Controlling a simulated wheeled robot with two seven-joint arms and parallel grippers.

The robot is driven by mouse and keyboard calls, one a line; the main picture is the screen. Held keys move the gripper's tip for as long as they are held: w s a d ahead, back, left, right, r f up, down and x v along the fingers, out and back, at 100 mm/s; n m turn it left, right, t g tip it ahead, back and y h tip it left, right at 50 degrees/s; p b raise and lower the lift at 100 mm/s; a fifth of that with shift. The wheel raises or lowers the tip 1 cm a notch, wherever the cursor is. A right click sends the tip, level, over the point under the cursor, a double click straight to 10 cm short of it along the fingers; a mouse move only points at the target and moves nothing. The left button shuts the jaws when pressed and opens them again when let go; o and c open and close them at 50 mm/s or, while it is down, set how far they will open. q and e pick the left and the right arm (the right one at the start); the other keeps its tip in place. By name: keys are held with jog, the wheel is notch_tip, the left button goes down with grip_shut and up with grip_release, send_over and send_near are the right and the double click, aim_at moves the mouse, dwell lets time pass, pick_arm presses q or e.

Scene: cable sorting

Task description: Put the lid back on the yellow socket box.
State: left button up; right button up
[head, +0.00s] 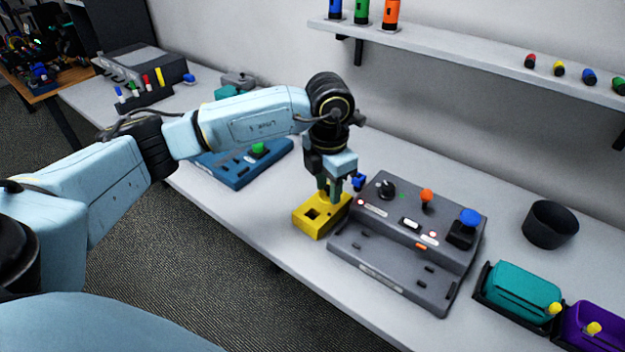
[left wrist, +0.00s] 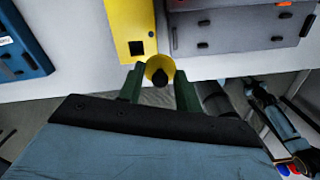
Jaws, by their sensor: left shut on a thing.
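The yellow socket box (head: 309,226) sits on the bench just left of the grey panel, with a dark square opening in its top. In the left wrist view the box (left wrist: 128,20) lies beyond my fingertips, to the upper left. My left gripper (head: 329,192) points down over the back part of the box in the head view. It is shut on a round yellow piece with a dark middle (left wrist: 160,68), which looks like the lid. In the head view this piece is hidden, and I cannot tell whether it touches the box. My right gripper is not in view.
The grey panel (head: 385,255) with knobs and buttons stands close right of the box. A blue panel (head: 233,172) lies behind to the left. A black cup (head: 550,224), a teal box (head: 523,290) and a purple box (head: 590,322) stand at the right. The bench's front edge is near.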

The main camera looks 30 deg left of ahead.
pick_arm(q)
jog(key=n, duration=0.3)
jog(key=a+n, duration=0.1)
jog(key=n, duration=0.1)
jog(key=shift+w+a+f, duration=0.1)
jog(key=shift+w+f, duration=0.05)
jog(key=shift+f, duration=0.15)
jog(key=a+f+n+b, duration=0.1)
jog(key=f+n, duration=0.1)
jog(key=n, duration=0.2)
jog(key=a+f+n+b, duration=0.1)
jog(key=f+n, duration=0.1)
jog(key=n, duration=0.3)
jog(key=a+f+n+b, duration=0.1)
jog(key=f+n, duration=0.1)
jog(key=n, duration=0.2)
jog(key=shift+w, duration=0.2)
jog(key=shift+f+b, duration=0.55)
jog(key=shift+f, duration=0.4)
jog(key=shift+r+p, duration=0.1)
jog(key=shift+p, duration=0.3)
dwell(0.5)
dwell(0.5)
